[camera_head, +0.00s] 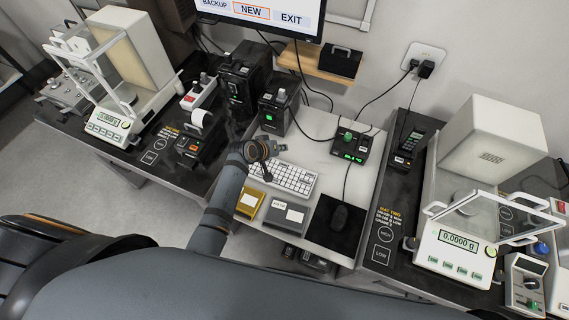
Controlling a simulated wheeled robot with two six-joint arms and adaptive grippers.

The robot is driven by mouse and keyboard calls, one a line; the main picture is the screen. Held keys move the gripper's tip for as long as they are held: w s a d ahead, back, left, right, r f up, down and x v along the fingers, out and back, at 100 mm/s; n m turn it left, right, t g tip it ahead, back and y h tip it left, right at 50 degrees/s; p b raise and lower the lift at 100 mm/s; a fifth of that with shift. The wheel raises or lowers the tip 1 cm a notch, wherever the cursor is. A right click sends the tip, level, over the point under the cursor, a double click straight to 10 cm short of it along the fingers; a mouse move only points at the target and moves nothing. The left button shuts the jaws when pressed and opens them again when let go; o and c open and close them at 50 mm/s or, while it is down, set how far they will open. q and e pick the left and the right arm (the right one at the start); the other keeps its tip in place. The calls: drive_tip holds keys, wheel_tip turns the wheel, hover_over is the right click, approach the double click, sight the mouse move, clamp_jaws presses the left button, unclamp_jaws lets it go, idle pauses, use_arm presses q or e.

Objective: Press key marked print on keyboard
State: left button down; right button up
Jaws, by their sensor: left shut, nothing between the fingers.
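The white keyboard (292,179) lies on the pale middle table. Its key markings are too small to read, so I cannot pick out the print key. My left gripper (281,147) is shut and empty at the end of my grey arm. In the picture it sits at the far left edge of the keyboard, and my wrist and forearm cover the keyboard's left end. I cannot tell whether the fingertips touch anything. My right gripper is not in view.
A mouse (340,218) on a black mat is right of the keyboard. A yellow box (249,204) and a grey box (287,216) lie in front. Balances (110,125) and (453,246) stand on dark side tables.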

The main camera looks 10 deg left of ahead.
use_arm(q)
drive_tip(key=b, duration=0.8)
hover_over(282, 166)
wheel_tip(282, 166, down, 8)
drive_tip(key=shift+r, duration=0.2)
drive_tip(key=shift+f+b, duration=0.35)
drive_tip(key=shift+f, duration=0.25)
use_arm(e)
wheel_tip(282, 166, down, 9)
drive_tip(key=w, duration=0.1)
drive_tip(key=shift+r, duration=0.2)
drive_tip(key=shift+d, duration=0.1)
use_arm(q)
drive_tip(key=shift+f, duration=0.2)
drive_tip(key=shift+f, duration=0.25)
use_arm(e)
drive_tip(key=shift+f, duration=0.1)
